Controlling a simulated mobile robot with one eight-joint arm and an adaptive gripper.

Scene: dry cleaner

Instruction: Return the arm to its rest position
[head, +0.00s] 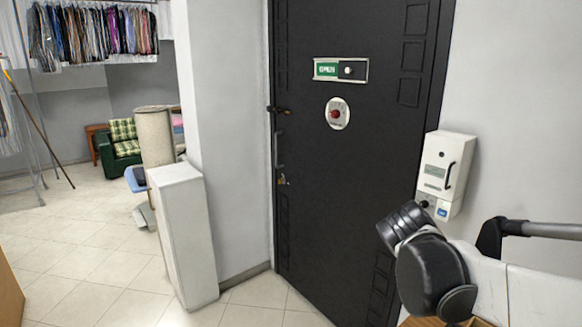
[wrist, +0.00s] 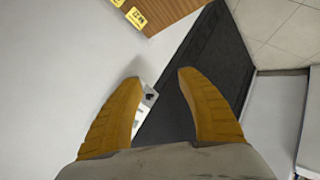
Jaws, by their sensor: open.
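My gripper shows in the wrist view (wrist: 157,82) with its two yellow fingers spread wide apart and nothing held between them. In the head view my arm comes in from the lower right, with dark joints in front of the white wall. The gripper's fingers cannot be made out there. A white wall box (head: 447,165) with a dark handle hangs right of the door, just above my arm. Part of it shows beyond the left finger in the wrist view (wrist: 141,115).
A black door (head: 350,170) carries a green OPEN sign (head: 327,69) and a red knob (head: 336,114). A white cabinet (head: 185,240) stands left of it. A wooden surface with yellow labels (wrist: 165,12) lies near the arm.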

